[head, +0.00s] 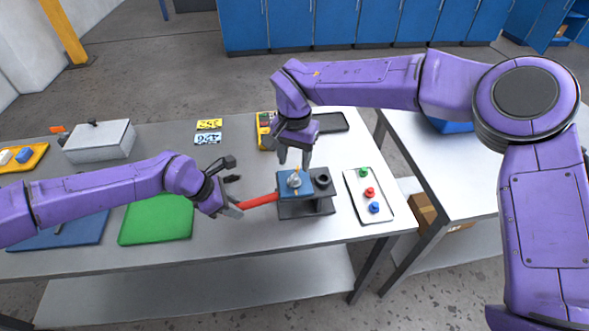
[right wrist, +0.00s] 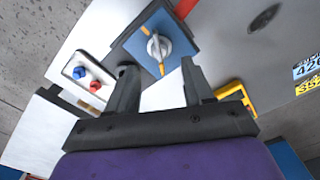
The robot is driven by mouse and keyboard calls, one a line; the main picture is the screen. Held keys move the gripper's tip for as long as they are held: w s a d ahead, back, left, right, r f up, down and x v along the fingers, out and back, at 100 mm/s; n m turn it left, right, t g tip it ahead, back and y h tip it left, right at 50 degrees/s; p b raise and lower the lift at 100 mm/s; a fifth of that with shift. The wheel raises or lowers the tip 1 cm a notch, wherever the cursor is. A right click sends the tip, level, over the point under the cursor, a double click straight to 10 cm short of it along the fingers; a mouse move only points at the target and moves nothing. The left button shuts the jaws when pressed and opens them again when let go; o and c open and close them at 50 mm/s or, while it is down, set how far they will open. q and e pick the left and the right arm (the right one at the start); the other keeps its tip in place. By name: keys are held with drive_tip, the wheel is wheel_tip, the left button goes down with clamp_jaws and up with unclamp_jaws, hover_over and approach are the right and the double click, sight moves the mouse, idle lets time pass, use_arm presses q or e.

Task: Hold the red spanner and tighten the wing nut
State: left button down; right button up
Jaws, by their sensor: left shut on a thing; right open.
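The red spanner (head: 259,200) runs from my left gripper (head: 236,209) to the blue plate on the dark stand. My left gripper is shut on its near end. The spanner's far end is hidden at the blue plate (head: 289,178); a short piece of it shows in the right wrist view (right wrist: 185,8). The silver wing nut (head: 295,180) sits on the blue plate, with orange marks beside it; it also shows in the right wrist view (right wrist: 158,47). My right gripper (head: 294,166) is open and empty just above the wing nut, which appears beyond its fingertips in the right wrist view.
A white tray (head: 354,190) with green, red and blue knobs lies right of the dark stand (head: 305,208). A green mat (head: 157,218), a grey box (head: 99,142), number plates (head: 207,138) and a yellow case (head: 262,142) are on the table. The table's front edge is close to the stand.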

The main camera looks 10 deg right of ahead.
sight(294, 177)
wheel_tip(294, 177, down, 4)
drive_tip(key=shift+f, duration=0.2)
clamp_jaws()
